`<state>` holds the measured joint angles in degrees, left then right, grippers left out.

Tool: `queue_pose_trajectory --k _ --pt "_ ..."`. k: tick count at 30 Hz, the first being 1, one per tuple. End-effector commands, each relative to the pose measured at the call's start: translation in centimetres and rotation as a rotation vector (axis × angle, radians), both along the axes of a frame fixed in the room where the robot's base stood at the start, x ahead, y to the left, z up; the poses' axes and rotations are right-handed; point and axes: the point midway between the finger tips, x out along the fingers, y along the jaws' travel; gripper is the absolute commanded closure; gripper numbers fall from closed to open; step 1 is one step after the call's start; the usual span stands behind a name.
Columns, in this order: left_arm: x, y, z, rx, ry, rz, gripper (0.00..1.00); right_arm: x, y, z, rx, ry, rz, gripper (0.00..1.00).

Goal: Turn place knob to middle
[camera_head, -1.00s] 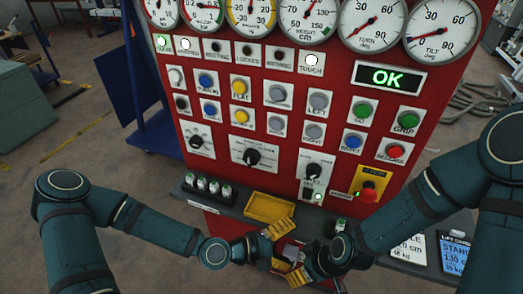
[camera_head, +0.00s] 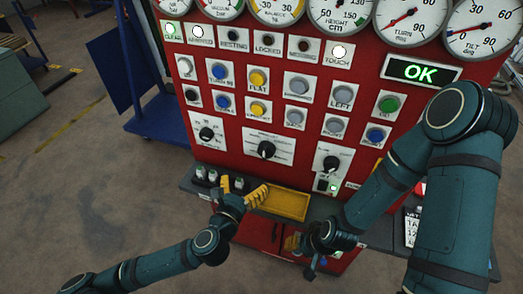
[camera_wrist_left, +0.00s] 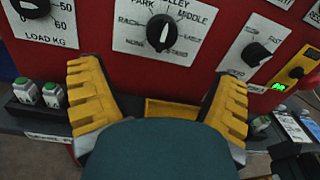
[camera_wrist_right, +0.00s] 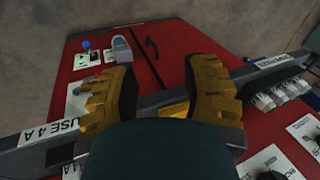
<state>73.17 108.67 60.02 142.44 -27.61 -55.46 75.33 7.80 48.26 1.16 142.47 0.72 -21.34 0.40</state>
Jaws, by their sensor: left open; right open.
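The place knob (camera_head: 266,149) is a black dial with a white pointer line on a white plate, in the middle of the red panel's lower row. In the left wrist view the knob (camera_wrist_left: 162,32) has labels around it, among them PARK and MIDDLE. Its white line lies nearly upright there, tilted slightly; I cannot tell which label it marks. My left gripper (camera_head: 243,190) is open and empty, below the knob and apart from it. In its wrist view the yellow fingers (camera_wrist_left: 158,95) stand wide apart under the knob. My right gripper (camera_head: 301,244) is open below the shelf's yellow tray.
A yellow tray (camera_head: 283,203) sits on the grey shelf below the panel. Similar knobs flank the place knob: the load knob (camera_head: 206,134) left and another (camera_head: 331,163) right. Rows of buttons and a lit OK display (camera_head: 422,72) are above. My right arm covers the panel's lower right.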

Motion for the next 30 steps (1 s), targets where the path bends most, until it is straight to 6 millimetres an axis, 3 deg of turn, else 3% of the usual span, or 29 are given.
queue_pose_trajectory --k 16,30 --pt "1.9 -0.2 -0.7 0.003 -0.004 0.005 0.10 -0.8 0.3 -6.9 0.002 0.018 0.022 0.53" --pt "2.1 -1.2 -0.4 0.003 -0.006 -0.007 0.10 -1.5 0.4 -12.3 0.004 0.033 0.038 0.53"
